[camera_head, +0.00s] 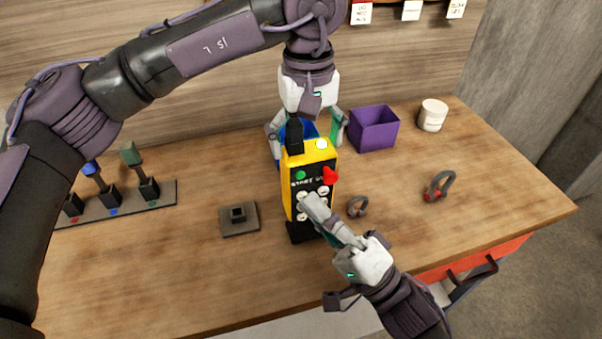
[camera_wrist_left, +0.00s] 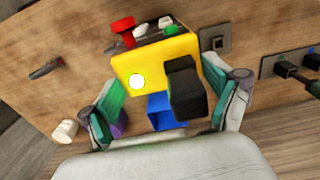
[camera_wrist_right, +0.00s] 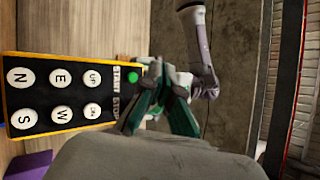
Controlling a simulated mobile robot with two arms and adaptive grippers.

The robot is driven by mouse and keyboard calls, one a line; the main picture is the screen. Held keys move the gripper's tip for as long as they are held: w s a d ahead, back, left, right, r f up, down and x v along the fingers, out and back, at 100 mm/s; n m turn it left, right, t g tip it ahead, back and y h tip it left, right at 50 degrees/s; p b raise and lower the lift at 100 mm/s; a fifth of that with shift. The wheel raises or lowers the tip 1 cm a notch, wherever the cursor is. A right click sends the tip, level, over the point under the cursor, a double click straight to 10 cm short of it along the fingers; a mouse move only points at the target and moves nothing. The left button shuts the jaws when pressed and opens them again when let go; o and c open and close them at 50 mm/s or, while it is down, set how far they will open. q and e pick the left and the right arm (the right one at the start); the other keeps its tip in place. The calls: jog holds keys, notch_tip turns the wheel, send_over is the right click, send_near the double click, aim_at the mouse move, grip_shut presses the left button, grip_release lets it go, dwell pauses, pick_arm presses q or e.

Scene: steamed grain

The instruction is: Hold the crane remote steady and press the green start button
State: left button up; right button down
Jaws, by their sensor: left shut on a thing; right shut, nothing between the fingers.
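The crane remote (camera_head: 308,159) is yellow with a black button face and a black plug at its top end. Its green start button (camera_head: 300,174) is uncovered beside the red stop button (camera_head: 330,176); the green button also shows in the right wrist view (camera_wrist_right: 132,77). My left gripper (camera_head: 307,135) is shut on the remote near its top end. My right gripper (camera_head: 305,202) is shut and empty, over the lower white buttons in the head view. Contact with the face cannot be told.
A blue bin (camera_wrist_left: 167,112) is behind the remote. A purple bin (camera_head: 374,130) and white cup (camera_head: 432,116) stand at the back right. Two shackles (camera_head: 437,187) lie right of the remote. A square block (camera_head: 239,219) and lever rack (camera_head: 158,192) are left. The front-left tabletop is clear.

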jog(key=shift+s+d, duration=0.2)
jog(key=shift+s, duration=0.4)
jog(key=shift+s+d, duration=0.2)
jog(key=shift+s, duration=0.4)
pick_arm(q)
jog(key=o, duration=1.4)
